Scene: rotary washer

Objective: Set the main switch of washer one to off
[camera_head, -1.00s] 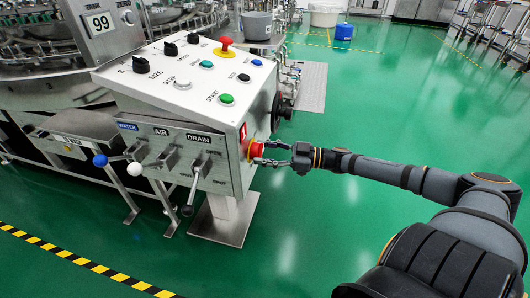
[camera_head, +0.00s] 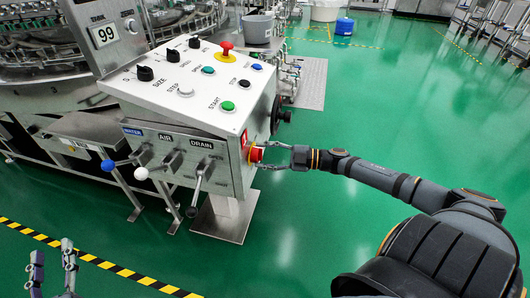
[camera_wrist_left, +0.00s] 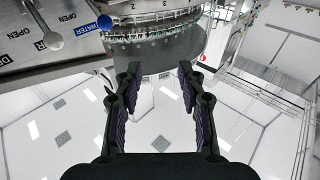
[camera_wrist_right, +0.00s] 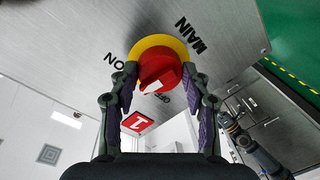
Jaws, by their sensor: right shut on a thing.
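The main switch (camera_head: 255,154), a red knob on a yellow ring, is on the right side face of the washer's control box (camera_head: 213,150). In the right wrist view the knob (camera_wrist_right: 160,72) has MAIN, ON and partly hidden OFF lettering around it. A white mark on the knob lies towards the OFF lettering. A red plate with a white 1 (camera_wrist_right: 139,122) is beside it. My right gripper (camera_head: 263,155) is shut on the knob, one finger on each side. My left gripper (camera_head: 53,262) is open and empty at the lower left, apart from the box.
The box front has WATER, AIR and DRAIN levers (camera_head: 197,190) sticking out. The sloped top carries black knobs, coloured buttons and a red mushroom button (camera_head: 227,48). A black handwheel (camera_head: 278,114) sits behind the switch. Green floor (camera_head: 330,230) is clear to the right.

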